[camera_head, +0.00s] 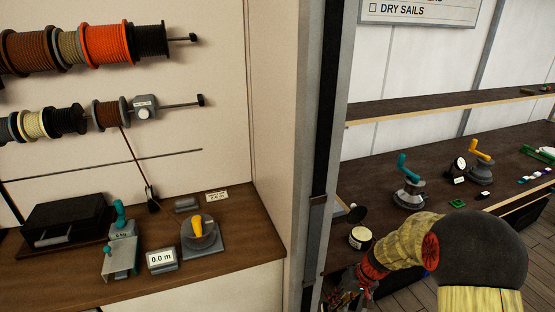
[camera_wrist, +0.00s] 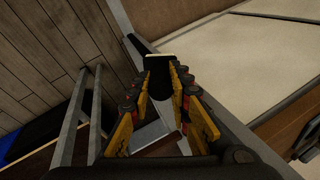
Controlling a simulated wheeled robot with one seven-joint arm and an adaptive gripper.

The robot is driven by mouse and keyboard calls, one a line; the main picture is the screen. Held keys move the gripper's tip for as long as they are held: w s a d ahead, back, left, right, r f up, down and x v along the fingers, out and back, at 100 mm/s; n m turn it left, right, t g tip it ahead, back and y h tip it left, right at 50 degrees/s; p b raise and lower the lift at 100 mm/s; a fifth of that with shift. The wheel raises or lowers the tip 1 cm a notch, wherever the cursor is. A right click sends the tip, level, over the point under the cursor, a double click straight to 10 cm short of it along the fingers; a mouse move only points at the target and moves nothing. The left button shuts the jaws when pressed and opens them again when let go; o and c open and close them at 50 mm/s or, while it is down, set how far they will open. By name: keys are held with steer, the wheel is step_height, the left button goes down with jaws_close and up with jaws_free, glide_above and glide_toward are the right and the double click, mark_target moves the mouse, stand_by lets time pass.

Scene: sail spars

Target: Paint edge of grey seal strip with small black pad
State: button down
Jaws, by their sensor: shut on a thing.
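My gripper (camera_wrist: 160,82) is shut on a small black pad (camera_wrist: 159,70), which has a pale far edge. Its yellow fingers lie either side of the pad in the wrist view. A long grey strip (camera_wrist: 126,32) runs diagonally behind the gripper in the wrist view and seems to be the seal strip. In the head view a grey upright with a black band (camera_head: 322,130) stands left of my arm. Whether the pad touches the strip I cannot tell.
A wooden bench (camera_head: 235,250) with a yellow-handled winch and a 0.0 m display stands at left. A dark bench (camera_head: 350,215) with winches and a round tin (camera_head: 360,238) is at right, close to my arm. Grey rails (camera_wrist: 82,110) show in the wrist view.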

steer(key=shift+a+f, duration=0.15)
steer(key=shift+a, duration=0.1)
stand_by(0.4)
